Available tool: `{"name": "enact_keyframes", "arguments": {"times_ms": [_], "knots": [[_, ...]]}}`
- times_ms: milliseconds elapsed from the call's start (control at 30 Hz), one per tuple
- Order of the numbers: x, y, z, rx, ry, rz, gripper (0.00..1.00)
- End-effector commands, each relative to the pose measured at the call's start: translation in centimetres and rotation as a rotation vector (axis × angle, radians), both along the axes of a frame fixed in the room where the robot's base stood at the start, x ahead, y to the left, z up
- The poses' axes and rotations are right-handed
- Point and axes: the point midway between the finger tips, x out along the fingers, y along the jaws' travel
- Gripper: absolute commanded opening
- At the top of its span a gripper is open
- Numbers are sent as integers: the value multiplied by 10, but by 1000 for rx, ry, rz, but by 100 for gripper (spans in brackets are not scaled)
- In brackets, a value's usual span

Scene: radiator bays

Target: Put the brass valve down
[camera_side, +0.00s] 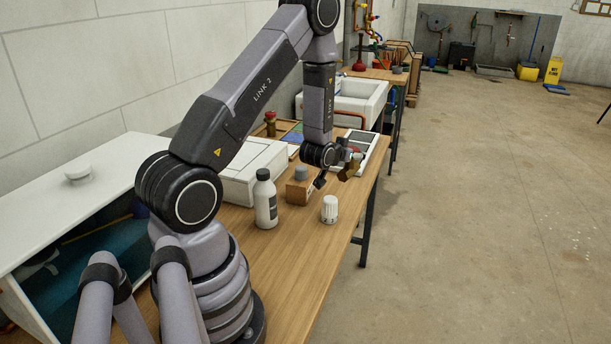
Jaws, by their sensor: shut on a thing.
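My gripper (338,172) hangs over the right part of the wooden bench, near its edge. It is shut on the brass valve (351,167), a small brass-coloured piece at the right of the fingers. The valve looks held above the bench top, partly hidden by the gripper. How far above the bench it is, I cannot tell.
A wooden block with a grey top piece (299,190), a white ribbed knob (329,210) and a white bottle (265,203) stand nearer. A white tray with dark panels (370,141) lies behind the gripper. A white box (250,180) is left. The front bench top (290,262) is clear.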

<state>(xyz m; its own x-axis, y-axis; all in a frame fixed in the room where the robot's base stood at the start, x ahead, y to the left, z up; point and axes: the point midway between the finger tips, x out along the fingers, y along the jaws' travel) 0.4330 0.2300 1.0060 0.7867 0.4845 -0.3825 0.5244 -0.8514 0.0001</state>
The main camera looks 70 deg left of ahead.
Motion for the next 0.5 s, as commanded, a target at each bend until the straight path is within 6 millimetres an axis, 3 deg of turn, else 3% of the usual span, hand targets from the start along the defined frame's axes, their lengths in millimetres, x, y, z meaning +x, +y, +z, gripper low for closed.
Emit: {"name": "enact_keyframes", "arguments": {"times_ms": [33,100,200,500], "knots": [[10,-25,6,2,-4,-61,7],[19,-55,12,2,-4,-134,7],[26,-91,19,1,-3,-218,7],[29,-171,28,1,0,-369,7]]}}
